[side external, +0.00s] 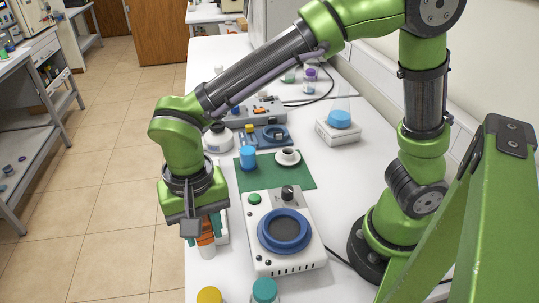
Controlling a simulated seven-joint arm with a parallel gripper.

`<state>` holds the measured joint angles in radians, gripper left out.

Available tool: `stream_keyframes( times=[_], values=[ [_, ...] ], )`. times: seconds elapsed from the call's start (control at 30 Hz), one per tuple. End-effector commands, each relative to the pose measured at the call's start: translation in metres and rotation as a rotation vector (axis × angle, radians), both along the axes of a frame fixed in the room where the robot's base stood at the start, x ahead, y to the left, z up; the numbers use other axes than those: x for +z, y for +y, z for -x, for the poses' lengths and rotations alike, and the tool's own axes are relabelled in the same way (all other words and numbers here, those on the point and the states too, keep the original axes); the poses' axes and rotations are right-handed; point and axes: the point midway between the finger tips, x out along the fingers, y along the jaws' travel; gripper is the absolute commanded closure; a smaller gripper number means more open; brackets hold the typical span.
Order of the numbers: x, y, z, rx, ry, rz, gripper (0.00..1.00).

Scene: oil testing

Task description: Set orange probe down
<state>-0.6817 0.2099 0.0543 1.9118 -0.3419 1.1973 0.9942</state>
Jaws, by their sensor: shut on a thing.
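My gripper (203,228) is at the left front of the white bench, pointing down. It is shut on the orange probe (206,236), whose orange body shows between and below the dark fingers. A whitish cylinder (207,252) shows directly under the orange part; I cannot tell whether it is part of the probe or a separate thing below it. The probe's upper part is hidden by the gripper. A pale holder or tray (223,232) stands just right of the fingers, partly hidden.
A white hotplate-like device (306,257) with a blue ring stands close to the right. Yellow (209,296) and teal (265,290) caps are at the front. A green mat (300,178) with a blue cup (248,158) and a white dish (288,157) lies behind.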

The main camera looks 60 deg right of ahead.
Motion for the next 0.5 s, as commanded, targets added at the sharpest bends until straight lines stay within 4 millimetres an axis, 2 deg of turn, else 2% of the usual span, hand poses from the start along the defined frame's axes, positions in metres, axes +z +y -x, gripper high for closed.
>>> stream_keyframes(
  times=[0.17,0.27,0.3,0.4,0.5],
  values=[
    [0.011,-0.044,-0.032,-0.147,-0.011,-0.006,0.97],
    [0.014,-0.09,-0.052,-0.284,-0.014,-0.006,0.97],
    [0.014,-0.11,-0.059,-0.344,-0.015,-0.006,0.97],
    [0.015,-0.162,-0.068,-0.496,-0.017,-0.005,0.97],
    [0.014,-0.213,-0.069,-0.653,-0.018,-0.003,0.97]
  ],
)
